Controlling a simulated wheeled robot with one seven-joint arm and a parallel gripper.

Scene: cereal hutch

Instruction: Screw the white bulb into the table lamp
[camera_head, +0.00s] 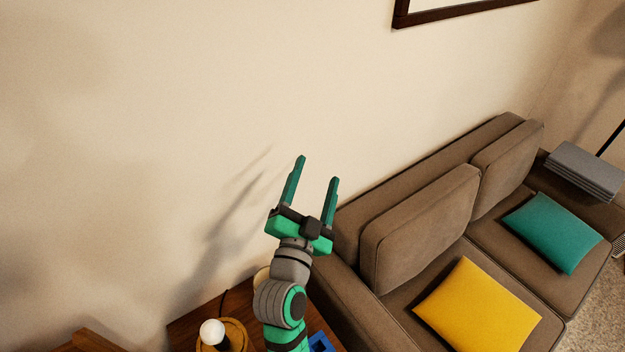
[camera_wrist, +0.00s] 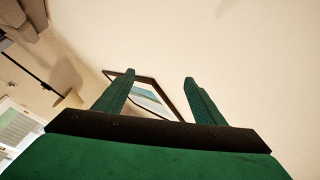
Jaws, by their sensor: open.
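My gripper (camera_head: 317,169) is raised high in front of the bare wall, its fingers pointing up, open and empty. In the wrist view its two fingers (camera_wrist: 159,76) stand apart with nothing between them. A round white bulb (camera_head: 212,331) shows low in the head view, at or above a yellow-orange round piece (camera_head: 236,332) on a wooden table (camera_head: 190,323). I cannot tell whether the bulb rests in it or is fixed to something. A pale rounded thing (camera_head: 262,279) is mostly hidden behind my arm. I cannot clearly make out the table lamp.
A brown sofa (camera_head: 345,238) with a yellow cushion (camera_head: 477,308) and a teal cushion (camera_head: 552,232) stands to the right of my arm. A blue object (camera_head: 320,342) lies by my arm at the bottom edge. A framed picture (camera_head: 402,19) hangs above. The wall space around my gripper is free.

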